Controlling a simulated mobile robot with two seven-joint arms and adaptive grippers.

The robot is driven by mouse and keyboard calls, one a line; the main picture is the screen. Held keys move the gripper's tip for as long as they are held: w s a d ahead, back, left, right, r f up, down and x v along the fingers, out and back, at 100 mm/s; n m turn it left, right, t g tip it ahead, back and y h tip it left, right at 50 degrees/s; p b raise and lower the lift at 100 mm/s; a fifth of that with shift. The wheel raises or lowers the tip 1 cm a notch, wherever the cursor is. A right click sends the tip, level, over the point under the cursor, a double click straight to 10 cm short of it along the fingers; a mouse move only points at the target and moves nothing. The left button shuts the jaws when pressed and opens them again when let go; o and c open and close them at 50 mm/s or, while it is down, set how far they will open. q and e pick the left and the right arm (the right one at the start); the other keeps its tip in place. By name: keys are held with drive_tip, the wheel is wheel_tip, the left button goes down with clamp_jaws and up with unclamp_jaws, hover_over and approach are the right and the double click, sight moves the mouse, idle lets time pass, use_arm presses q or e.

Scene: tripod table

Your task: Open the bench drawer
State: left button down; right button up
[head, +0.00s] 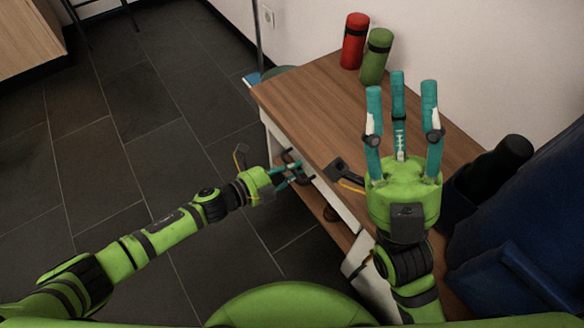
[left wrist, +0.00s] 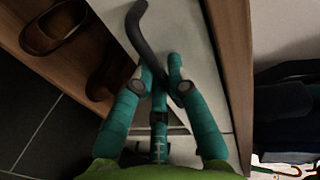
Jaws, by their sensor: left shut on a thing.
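The wooden bench (head: 320,105) has a white drawer front (head: 338,205) on its left side. A dark curved handle (left wrist: 150,40) stands out from the white front (left wrist: 205,60) in the left wrist view. My left gripper (head: 296,172) is at this handle, its teal fingers (left wrist: 163,75) closed around it. The fingers hide part of the handle. I cannot make out a gap between the drawer front and the bench top. My right gripper (head: 401,88) is above the bench top, fingers spread, pointing to the far side, empty.
A red bottle (head: 354,40) and a green bottle (head: 376,56) stand at the bench's far end. A black cylinder (head: 495,165) and a dark blue item (head: 530,240) are at the right. Brown shoes (left wrist: 60,25) sit below the drawer. Tiled floor (head: 150,110) left of the bench is clear.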

use_arm(q)
drive_tip(key=f+p+v, duration=0.3)
drive_tip(key=v, duration=1.5)
drive_tip(key=shift+s+a+f, duration=0.3)
drive_tip(key=shift+s+a, duration=0.05)
drive_tip(key=shift+a, duration=0.35)
use_arm(e)
drive_tip(key=shift+w+a+g+h, duration=0.6)
drive_tip(key=shift+w+a+g, duration=0.5)
drive_tip(key=shift+g, duration=0.2)
use_arm(q)
drive_tip(key=c, duration=1.2)
unclamp_jaws()
drive_tip(key=v, duration=1.2)
